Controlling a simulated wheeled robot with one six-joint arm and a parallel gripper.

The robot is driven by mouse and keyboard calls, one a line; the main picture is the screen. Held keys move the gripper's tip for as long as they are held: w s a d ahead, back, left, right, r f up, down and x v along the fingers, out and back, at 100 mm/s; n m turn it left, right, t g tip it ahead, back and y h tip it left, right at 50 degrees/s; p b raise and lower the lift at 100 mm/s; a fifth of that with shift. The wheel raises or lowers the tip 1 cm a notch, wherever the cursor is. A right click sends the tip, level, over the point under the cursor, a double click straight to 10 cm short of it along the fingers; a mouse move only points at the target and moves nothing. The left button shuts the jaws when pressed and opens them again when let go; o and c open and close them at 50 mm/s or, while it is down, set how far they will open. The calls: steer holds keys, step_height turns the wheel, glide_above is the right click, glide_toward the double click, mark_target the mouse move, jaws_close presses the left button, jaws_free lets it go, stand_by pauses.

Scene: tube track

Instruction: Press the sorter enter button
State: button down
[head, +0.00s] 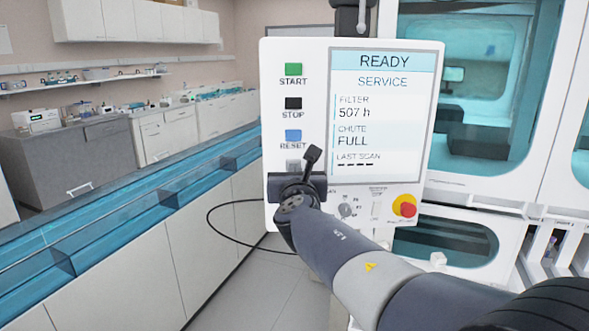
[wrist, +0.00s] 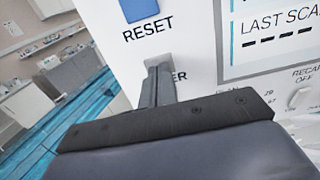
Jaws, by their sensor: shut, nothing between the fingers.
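The white sorter panel (head: 300,120) stands upright in front of me. In the wrist view the button's grey top (wrist: 157,59) shows just beyond the fingertips of my gripper (wrist: 160,70). The fingers cover most of its label, leaving "ER" readable. My gripper is shut and empty, its tips right at the button. I cannot tell whether they touch it.
Above are the green START (head: 293,69), black STOP (head: 293,103) and blue RESET (head: 293,136) buttons. The screen (head: 381,115) reads READY. A dial (head: 347,210) and a red emergency stop (head: 405,206) sit lower right. A blue track (head: 130,195) runs at left.

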steer(key=shift+w, duration=0.35)
